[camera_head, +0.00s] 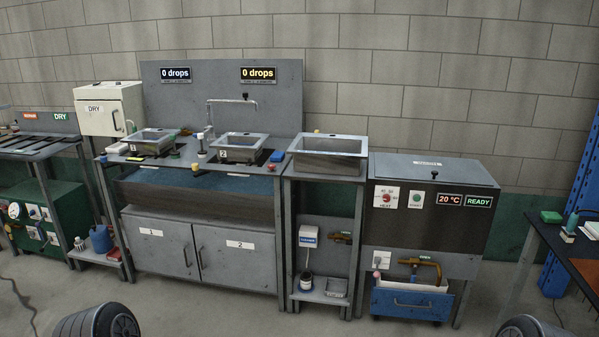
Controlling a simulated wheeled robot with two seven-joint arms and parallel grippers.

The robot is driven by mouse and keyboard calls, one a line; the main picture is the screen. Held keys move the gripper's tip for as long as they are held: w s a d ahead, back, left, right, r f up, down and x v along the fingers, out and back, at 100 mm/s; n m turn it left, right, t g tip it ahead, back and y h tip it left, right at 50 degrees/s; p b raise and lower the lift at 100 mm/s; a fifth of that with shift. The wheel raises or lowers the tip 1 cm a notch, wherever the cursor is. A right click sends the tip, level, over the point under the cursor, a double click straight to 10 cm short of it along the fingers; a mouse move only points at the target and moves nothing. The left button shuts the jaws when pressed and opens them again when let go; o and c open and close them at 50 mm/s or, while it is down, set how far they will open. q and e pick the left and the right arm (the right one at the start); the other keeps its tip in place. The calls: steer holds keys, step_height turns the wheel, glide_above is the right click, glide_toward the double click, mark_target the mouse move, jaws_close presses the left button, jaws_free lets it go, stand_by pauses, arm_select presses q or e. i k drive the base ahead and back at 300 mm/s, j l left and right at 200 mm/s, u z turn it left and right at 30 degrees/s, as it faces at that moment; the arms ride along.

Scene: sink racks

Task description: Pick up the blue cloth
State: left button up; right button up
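Two small blue items lie on the sink bench, and at this size I cannot tell for certain which one is the cloth. One blue item (117,148) lies at the bench's left end, left of the left basin. Another blue item (277,156) lies right of the middle basin, near the large right basin. Neither of my grippers is in view; only dark rounded parts of my arms show at the bottom edge.
The sink bench holds a left basin (152,142), a middle basin (239,148) and a tap (245,98). A large steel basin (327,155) stands to the right, beside a grey heater cabinet (430,215). Open floor lies in front.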

mark_target(276, 156)
steer(key=i+u, duration=0.2)
steer(key=i, duration=0.95)
